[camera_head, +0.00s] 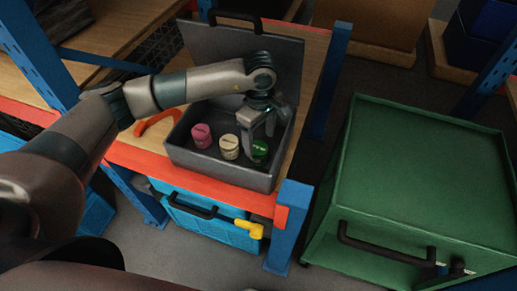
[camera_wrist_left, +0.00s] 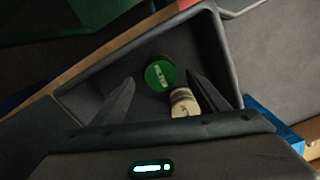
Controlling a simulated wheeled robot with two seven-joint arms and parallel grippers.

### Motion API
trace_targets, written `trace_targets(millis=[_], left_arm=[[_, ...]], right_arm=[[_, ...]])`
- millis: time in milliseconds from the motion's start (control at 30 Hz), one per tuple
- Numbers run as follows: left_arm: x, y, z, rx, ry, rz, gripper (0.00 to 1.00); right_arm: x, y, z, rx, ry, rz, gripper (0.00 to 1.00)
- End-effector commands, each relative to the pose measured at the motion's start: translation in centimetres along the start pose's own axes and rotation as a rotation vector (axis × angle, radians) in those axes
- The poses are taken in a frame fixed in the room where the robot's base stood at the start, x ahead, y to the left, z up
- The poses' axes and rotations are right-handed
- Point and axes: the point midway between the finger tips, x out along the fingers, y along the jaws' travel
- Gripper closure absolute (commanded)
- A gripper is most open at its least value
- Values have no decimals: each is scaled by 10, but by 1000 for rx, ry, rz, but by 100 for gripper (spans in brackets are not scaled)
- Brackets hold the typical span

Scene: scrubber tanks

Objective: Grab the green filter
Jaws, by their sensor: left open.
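The green filter (camera_head: 260,151) is a short green cylinder standing in an open grey case (camera_head: 222,175) on the shelf, at the right of a row. A cream filter (camera_head: 229,147) stands beside it and a pink filter (camera_head: 201,136) further left. My left gripper (camera_head: 259,137) is open above the case, over the green filter. In the left wrist view, the green filter (camera_wrist_left: 160,75) lies between the spread fingers (camera_wrist_left: 160,90), ahead of them, with the cream filter (camera_wrist_left: 184,102) close to the right finger. My right gripper is not in view.
The case's raised lid (camera_head: 240,55) stands behind my left gripper. An orange tool (camera_head: 155,122) lies left of the case. A blue crate (camera_head: 210,222) sits below the shelf. A green cabinet (camera_head: 420,175) stands on the right.

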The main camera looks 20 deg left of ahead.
Motion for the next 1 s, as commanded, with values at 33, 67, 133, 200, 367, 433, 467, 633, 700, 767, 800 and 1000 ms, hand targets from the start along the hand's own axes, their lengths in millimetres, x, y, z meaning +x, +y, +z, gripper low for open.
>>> trace_targets(millis=[33, 67, 133, 200, 367, 433, 467, 633, 700, 767, 800, 1000], left_arm=[[4, 0, 0, 0, -1, -2, 33], [7, 0, 0, 0, -1, -2, 33], [13, 0, 0, 0, -1, 0, 33], [16, 0, 0, 0, 0, 1, 33], [18, 0, 0, 0, 0, 1, 33], [17, 0, 0, 1, 0, 1, 33], [17, 0, 0, 1, 0, 1, 33], [19, 0, 0, 0, -1, -1, 33], [22, -1, 0, 0, -1, -2, 33], [26, -1, 0, 0, -1, -2, 33], [29, -1, 0, 0, -1, -3, 33], [52, -2, 1, 0, -1, -3, 33]], right_arm=[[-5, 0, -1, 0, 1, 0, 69], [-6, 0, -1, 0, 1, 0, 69], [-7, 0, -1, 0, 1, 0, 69], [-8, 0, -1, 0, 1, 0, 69], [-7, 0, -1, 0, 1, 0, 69], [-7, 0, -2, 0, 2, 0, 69], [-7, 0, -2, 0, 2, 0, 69], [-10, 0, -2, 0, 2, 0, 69], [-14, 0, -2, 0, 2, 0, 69], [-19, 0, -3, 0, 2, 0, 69], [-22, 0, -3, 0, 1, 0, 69], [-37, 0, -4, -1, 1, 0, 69]])
